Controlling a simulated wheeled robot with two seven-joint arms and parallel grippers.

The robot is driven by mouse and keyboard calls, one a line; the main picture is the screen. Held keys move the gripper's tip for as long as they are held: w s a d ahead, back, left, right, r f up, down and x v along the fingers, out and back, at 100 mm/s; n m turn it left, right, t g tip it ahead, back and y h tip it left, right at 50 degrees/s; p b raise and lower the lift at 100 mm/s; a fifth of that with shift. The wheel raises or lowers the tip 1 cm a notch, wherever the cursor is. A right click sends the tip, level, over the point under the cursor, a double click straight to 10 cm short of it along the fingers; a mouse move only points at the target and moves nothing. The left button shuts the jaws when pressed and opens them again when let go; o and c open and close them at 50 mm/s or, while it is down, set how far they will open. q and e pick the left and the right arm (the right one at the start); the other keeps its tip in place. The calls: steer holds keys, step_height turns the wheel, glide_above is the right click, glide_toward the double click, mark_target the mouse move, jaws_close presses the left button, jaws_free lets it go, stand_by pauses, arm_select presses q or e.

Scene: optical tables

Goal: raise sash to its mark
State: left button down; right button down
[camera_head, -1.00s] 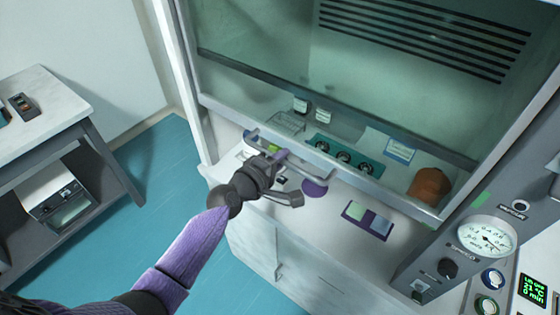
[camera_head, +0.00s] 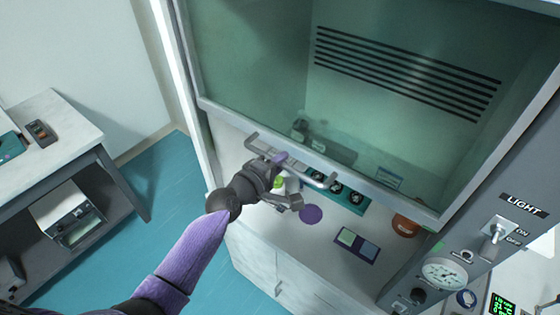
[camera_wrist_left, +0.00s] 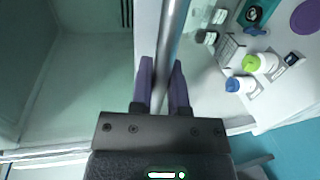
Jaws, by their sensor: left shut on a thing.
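The fume hood's glass sash (camera_head: 250,60) stands partly raised, with a pale lower rail (camera_head: 400,203) and a grey bar handle (camera_head: 318,180). My left gripper (camera_head: 281,162) is at the handle's middle. In the left wrist view my left gripper (camera_wrist_left: 161,72) has its purple fingers on either side of the metal handle (camera_wrist_left: 172,35), shut on it. A small green strip (camera_head: 437,247) shows on the hood's right post, below and beside the rail's right end in the picture. I cannot tell whether it is the mark. My right gripper is out of view.
Inside the hood are a teal rack (camera_head: 355,203), a brown jar (camera_head: 404,225), a purple disc (camera_head: 311,214) and a two-coloured pad (camera_head: 356,245). Bottles (camera_wrist_left: 240,84) stand near the front edge. A gauge (camera_head: 444,273) and light switch (camera_head: 497,231) are at right. A side table (camera_head: 60,110) stands left.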

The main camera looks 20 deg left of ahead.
arm_select(q)
steer(key=c, duration=0.9)
jaws_free()
steer(key=v, duration=1)
steer(key=shift+f, duration=0.1)
